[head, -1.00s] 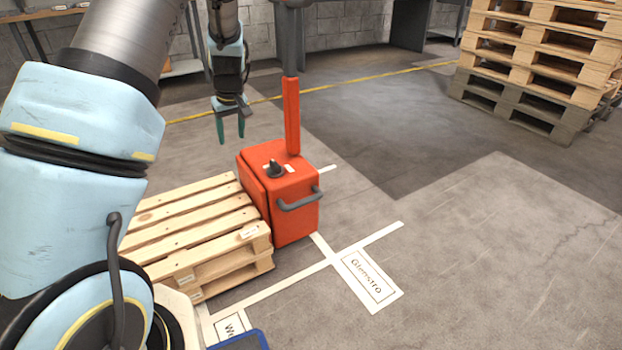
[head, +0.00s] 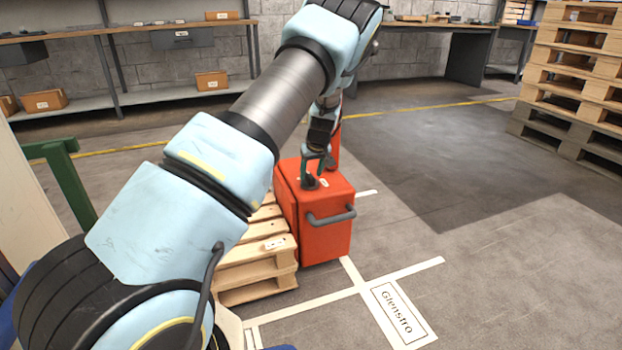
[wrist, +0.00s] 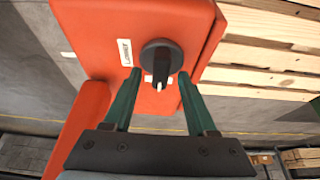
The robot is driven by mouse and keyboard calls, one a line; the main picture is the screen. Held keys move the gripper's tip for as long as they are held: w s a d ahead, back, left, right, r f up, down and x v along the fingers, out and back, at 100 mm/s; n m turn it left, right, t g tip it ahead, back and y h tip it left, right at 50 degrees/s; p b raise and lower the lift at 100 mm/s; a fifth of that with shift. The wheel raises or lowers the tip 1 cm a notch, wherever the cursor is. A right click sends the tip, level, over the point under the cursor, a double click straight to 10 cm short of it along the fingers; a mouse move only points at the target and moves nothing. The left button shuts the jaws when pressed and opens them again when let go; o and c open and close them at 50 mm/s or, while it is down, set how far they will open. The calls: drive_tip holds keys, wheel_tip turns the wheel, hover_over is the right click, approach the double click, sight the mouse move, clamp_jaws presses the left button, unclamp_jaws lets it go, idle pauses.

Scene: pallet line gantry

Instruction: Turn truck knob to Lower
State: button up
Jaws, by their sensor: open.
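The orange truck (head: 325,225) stands at the end of a wooden pallet, with a grey handle on its front. Its black knob (head: 309,183) is on the top face. In the wrist view the knob (wrist: 161,56) has a white pointer mark directed toward the bottom of the picture. A small white label (wrist: 125,53), whose print seems to read Lower, is left of the knob. My gripper (head: 314,166) is just above the knob. In the wrist view my gripper (wrist: 159,76) is open, with one green finger on each side of the knob; contact cannot be told.
The pallet (head: 258,270) lies against the truck's left side. The truck's orange mast (wrist: 78,130) rises close beside my gripper. A taller pallet stack (head: 570,85) is far right. Open floor lies right of the truck, with a white-taped Glenstro marking (head: 393,312).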

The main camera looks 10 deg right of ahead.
drive_tip(key=shift+w+a+f, duration=0.1)
drive_tip(key=shift+w+f, duration=0.2)
drive_tip(key=shift+f, duration=0.35)
clamp_jaws()
